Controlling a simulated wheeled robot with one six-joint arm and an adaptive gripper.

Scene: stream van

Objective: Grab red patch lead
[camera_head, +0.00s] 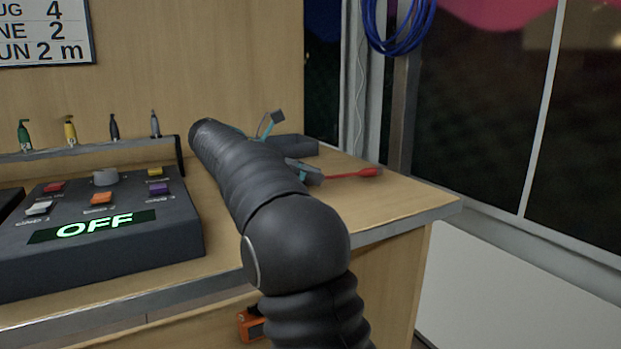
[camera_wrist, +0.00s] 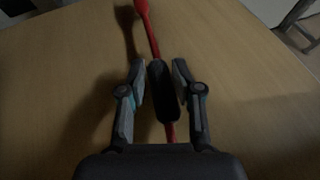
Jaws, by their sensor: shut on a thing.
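The red patch lead (camera_wrist: 146,22) shows in the wrist view as a thin red cable with a thicker red end and a black middle section (camera_wrist: 161,92). My gripper (camera_wrist: 159,76) is shut on the lead, its two fingers on either side of the black section. Part of the lead runs back under the gripper's palm. In the head view the red end of the lead (camera_head: 362,173) sticks out to the right of my gripper's fingers, over the wooden counter. My arm hides the rest of it. I cannot tell whether the lead is clear of the counter.
A dark control box (camera_head: 150,232) reading OFF, with several coloured buttons, stands left of my arm. Behind it is a rack (camera_head: 90,150) with green, yellow and dark plugs. The counter (camera_head: 400,205) ends at the right. A blue cable coil (camera_head: 385,45) hangs by the window.

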